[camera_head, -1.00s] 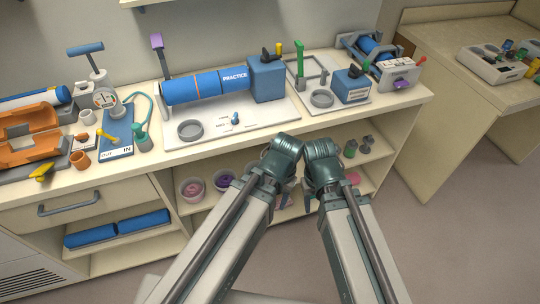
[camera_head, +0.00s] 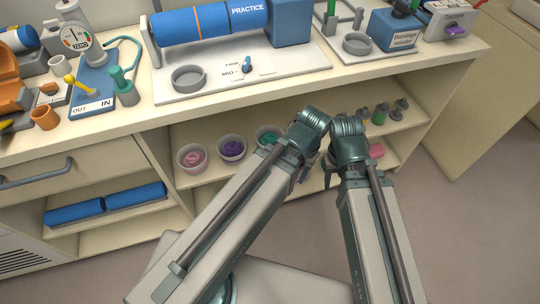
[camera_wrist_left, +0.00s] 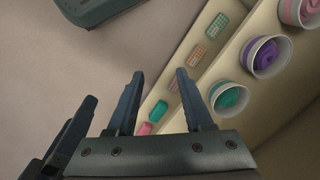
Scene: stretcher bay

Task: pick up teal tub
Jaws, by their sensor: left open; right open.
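The teal tub (camera_head: 268,136) is a white-rimmed cup with teal contents on the upper open shelf below the counter. My left arm partly hides it in the head view. It shows clearly in the left wrist view (camera_wrist_left: 230,98), right of my left gripper (camera_wrist_left: 160,75), whose two fingers are apart with nothing between them. The tub is apart from these fingers. My right gripper (camera_head: 328,174) hangs in front of the shelves in the head view, small and partly hidden, and I see nothing held in it.
A purple tub (camera_head: 231,149) and a pink tub (camera_head: 193,158) stand left of the teal one. Small green and grey items (camera_head: 380,115) stand farther right on the shelf. The counter (camera_head: 230,104) overhangs above.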

